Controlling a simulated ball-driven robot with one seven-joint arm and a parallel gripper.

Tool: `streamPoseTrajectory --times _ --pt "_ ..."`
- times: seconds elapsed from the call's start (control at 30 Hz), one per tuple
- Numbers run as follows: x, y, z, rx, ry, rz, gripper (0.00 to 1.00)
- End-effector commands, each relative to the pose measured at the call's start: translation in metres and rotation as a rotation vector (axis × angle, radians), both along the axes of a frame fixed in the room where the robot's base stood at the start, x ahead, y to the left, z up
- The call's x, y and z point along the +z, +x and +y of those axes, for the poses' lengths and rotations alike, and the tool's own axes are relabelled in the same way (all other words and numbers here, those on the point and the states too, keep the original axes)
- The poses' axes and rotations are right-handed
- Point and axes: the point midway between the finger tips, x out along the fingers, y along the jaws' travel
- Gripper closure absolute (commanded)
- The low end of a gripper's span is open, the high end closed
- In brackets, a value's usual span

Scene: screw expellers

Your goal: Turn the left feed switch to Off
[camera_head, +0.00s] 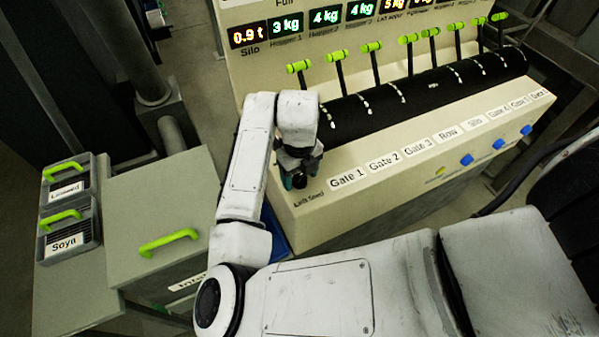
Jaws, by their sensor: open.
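The left feed switch itself cannot be made out; its place is covered by my gripper. My gripper (298,178) is open and hangs pointing down right at that end, just above and behind the label. Its dark fingertips overlap the spot, and I cannot tell whether they touch a switch. The switch's setting is not visible.
Along the console are a row of labels starting with Gate 1 (347,179), blue knobs (466,160), and upright levers with green handles (371,47) above a black slotted cover (430,90). Grey cabinets with green handles (168,242) stand at left.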

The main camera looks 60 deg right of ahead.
Motion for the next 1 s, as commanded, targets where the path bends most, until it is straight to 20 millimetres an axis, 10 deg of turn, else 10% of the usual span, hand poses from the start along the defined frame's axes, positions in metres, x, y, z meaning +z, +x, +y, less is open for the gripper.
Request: streamPoseTrajectory --times 0.27,0.83,1.0 --pt "-0.0017 0.0001 0.0003 0.000 0.001 0.000 0.33" --pt "-0.0013 0.0002 0.0002 0.001 0.001 0.000 0.86" --pt "-0.0013 0.0002 0.0002 0.006 0.001 0.000 0.89"
